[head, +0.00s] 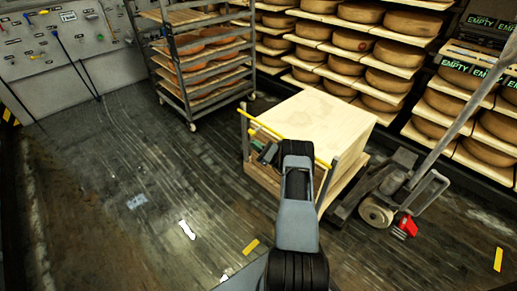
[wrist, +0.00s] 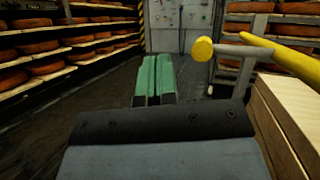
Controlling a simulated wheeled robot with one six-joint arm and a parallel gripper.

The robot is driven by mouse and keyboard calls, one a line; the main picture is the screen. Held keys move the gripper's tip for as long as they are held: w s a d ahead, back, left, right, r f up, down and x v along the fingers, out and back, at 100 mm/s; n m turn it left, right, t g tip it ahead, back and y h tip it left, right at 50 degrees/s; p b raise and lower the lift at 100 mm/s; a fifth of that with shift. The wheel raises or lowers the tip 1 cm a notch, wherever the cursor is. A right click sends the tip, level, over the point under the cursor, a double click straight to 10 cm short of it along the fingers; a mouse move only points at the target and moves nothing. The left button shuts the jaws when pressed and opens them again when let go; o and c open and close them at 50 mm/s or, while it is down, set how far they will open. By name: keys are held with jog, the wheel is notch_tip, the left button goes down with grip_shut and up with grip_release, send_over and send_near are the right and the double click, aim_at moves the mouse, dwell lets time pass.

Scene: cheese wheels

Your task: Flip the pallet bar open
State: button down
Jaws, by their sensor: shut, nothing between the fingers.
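The pallet bar is a yellow bar (head: 262,126) that runs across the near side of a pallet load, between two grey uprights. In the head view my arm covers part of its middle.
A large pale wooden box (head: 315,120) stands on the pallet behind the bar. A pallet jack (head: 395,185) stands to the right. A wheeled rack (head: 205,60) is at the back, and shelves of cheese wheels (head: 350,40) line the back right.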

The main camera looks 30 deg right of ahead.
jog(key=s+d+f+m+t+h+b, duration=0.1)
jog(key=s+d+f+m+t+h, duration=0.1)
jog(key=f, duration=0.3)
jog(key=s+d+f+m+t+h+b, duration=0.1)
jog(key=s+d+f+m+t+h, duration=0.1)
jog(key=d+f+m+h, duration=0.1)
notch_tip(320, 180, down, 2)
jog(key=shift+s+d+f+m+h, duration=0.15)
jog(key=shift+s+d+m+h, duration=0.2)
jog(key=shift+d+h, duration=0.45)
jog(key=shift+w+a, duration=0.1)
jog(key=s+r+b+x, duration=0.1)
jog(key=r+b+x, duration=0.1)
jog(key=x, duration=1)
jog(key=shift+r+b, duration=0.45)
